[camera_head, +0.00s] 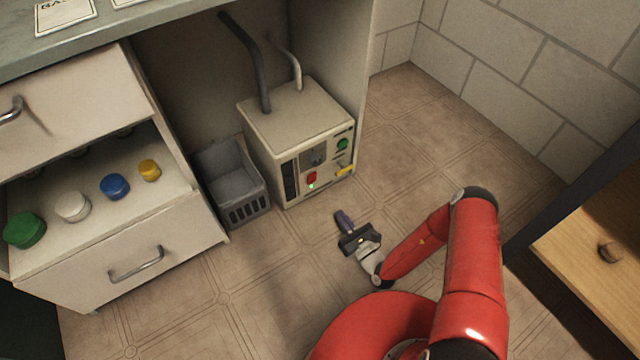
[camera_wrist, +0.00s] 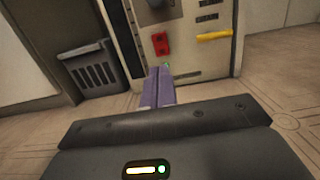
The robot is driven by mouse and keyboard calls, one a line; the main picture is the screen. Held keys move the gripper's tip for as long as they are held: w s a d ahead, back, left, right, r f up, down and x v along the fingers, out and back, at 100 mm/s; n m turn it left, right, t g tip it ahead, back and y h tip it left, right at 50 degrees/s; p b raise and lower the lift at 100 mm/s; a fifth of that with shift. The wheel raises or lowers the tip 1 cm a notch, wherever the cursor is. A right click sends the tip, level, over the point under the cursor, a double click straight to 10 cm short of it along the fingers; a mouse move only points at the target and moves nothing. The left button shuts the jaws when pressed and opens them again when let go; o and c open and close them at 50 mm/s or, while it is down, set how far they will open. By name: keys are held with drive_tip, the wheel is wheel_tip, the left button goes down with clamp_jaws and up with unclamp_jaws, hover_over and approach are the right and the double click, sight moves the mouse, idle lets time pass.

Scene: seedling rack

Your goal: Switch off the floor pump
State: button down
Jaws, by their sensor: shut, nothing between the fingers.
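The floor pump (camera_head: 290,140) is a beige box on the floor under the bench. Its front panel has a red switch (camera_head: 312,177) with a lit green light just below it, a green round button (camera_head: 342,144), a dark dial (camera_head: 315,156) and a yellow handle (camera_head: 345,170). In the wrist view the red switch (camera_wrist: 160,43) is above the fingertips and the yellow handle (camera_wrist: 214,36) is to its right. My gripper (camera_head: 341,216) is shut and empty, low over the floor in front of the pump, apart from the panel. Its purple fingers also show in the wrist view (camera_wrist: 160,82).
A grey slotted basket (camera_head: 248,210) stands just left of the pump. An open drawer (camera_head: 160,250) holding colored-lidded jars juts out further left. Two hoses rise from the pump's top. A wooden cabinet (camera_head: 590,225) stands at right. The floor before the pump is clear.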

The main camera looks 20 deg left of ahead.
sight(313, 177)
drive_tip(key=b+x, duration=0.1)
drive_tip(key=x, duration=1.3)
drive_tip(key=shift+a, duration=0.15)
